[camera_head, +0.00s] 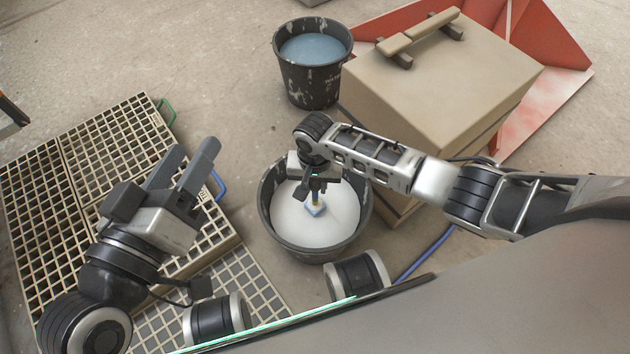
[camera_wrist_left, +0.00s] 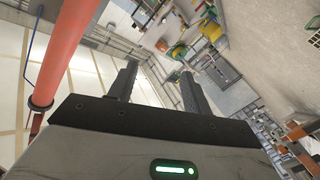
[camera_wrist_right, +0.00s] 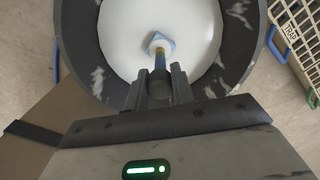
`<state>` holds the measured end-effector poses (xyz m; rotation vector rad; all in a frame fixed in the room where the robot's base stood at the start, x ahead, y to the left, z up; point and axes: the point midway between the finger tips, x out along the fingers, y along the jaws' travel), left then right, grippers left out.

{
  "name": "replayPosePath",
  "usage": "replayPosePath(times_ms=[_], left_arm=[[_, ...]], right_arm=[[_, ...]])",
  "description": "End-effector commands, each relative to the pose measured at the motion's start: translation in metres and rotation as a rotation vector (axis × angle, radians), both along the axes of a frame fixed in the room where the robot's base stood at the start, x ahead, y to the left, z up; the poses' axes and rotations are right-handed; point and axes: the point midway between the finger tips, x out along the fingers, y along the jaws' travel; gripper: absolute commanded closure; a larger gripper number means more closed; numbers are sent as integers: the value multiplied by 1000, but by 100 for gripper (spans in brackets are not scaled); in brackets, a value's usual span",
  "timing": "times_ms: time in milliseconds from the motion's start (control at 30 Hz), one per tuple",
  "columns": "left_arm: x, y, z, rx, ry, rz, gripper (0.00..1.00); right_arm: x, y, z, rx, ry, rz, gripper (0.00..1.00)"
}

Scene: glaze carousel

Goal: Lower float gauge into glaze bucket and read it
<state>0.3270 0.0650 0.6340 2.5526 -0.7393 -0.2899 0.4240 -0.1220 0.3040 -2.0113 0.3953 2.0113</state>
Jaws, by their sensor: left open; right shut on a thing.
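The glaze bucket (camera_head: 268,222) is dark, splashed with white, and holds white glaze (camera_head: 338,212). The float gauge (camera_head: 315,207) has a pale blue-white float and a banded stem. My right gripper (camera_head: 316,183) is above the bucket, shut on the gauge's upper end. In the right wrist view the gauge (camera_wrist_right: 160,50) points away from the fingers (camera_wrist_right: 160,82) toward the white glaze. I cannot tell whether the float touches the surface. My left gripper (camera_head: 182,165) is open and empty over the slatted crates, left of the bucket; its fingers also show in the left wrist view (camera_wrist_left: 157,85).
A second dark bucket (camera_head: 308,80) with blue-grey liquid stands at the back. A beige lidded box (camera_head: 430,90) stands right of it, before a red sloped panel (camera_head: 548,65). Slatted crates (camera_head: 45,170) fill the left. Bare floor (camera_head: 225,90) lies between.

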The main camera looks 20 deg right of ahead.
Motion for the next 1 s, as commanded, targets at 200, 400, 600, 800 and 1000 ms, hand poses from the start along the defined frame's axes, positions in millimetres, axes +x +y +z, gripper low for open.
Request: replayPosePath(times_ms=[200, 400, 600, 800, 1000], left_arm=[[0, 0, 1, -10, -2, -1, 51], [0, 0, 1, -9, -1, -1, 51], [0, -1, 0, -7, 1, 0, 51], [0, 0, 1, 0, 1, 0, 51], [0, 3, -3, 90, 25, 11, 51]], right_arm=[[0, 0, -2, 1, 0, 0, 100], [0, 0, -2, 1, 0, 0, 67], [0, 0, -2, 1, 0, 0, 50], [0, 0, 2, 0, 0, 0, 50], [0, 0, 34, 1, -2, 0, 50]])
